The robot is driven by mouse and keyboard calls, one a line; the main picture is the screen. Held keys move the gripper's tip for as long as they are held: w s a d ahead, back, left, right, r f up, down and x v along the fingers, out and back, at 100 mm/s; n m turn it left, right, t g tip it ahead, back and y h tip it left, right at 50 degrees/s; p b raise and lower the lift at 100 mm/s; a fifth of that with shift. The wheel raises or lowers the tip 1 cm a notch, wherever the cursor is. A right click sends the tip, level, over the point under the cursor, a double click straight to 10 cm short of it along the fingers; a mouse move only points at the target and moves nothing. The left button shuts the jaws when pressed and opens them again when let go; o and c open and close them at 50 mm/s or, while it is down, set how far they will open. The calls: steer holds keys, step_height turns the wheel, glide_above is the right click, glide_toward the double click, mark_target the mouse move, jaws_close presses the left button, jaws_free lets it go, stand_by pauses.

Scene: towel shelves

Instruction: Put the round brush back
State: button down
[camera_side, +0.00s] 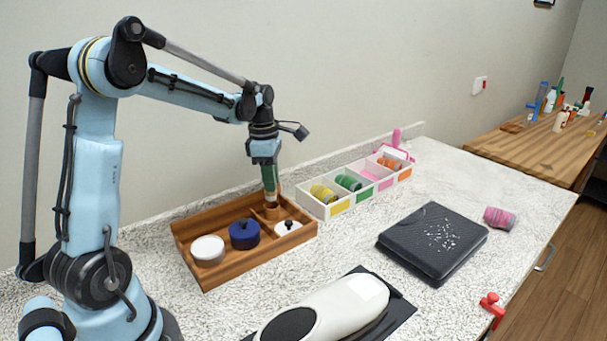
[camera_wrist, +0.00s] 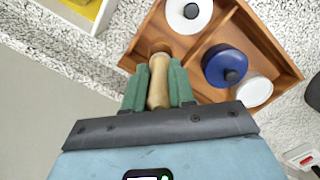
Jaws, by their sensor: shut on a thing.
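My gripper (camera_side: 270,190) points down over the back of the wooden tray (camera_side: 206,281), its green fingers shut on the round brush (camera_wrist: 158,88). In the wrist view my gripper (camera_wrist: 159,70) has the brush's pale wooden handle between its fingers. The brush's far end is at a small compartment in the tray's corner, where a brown round shape (camera_side: 272,210) shows in the side view. I cannot tell whether the brush touches the tray floor. The wooden tray also shows in the wrist view (camera_wrist: 205,45).
The tray also holds a white round jar (camera_side: 208,249), a dark blue jar (camera_side: 244,234) and a white lid with a black knob (camera_side: 288,228). Right of it stands a white divided box (camera_side: 312,205) with coloured rollers. A black case (camera_side: 432,240) and a pink roller (camera_side: 499,218) lie farther right.

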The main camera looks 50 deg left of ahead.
steer(key=shift+f, duration=1.25)
steer(key=shift+f, duration=0.6)
steer(key=c, duration=1.2)
jaws_free()
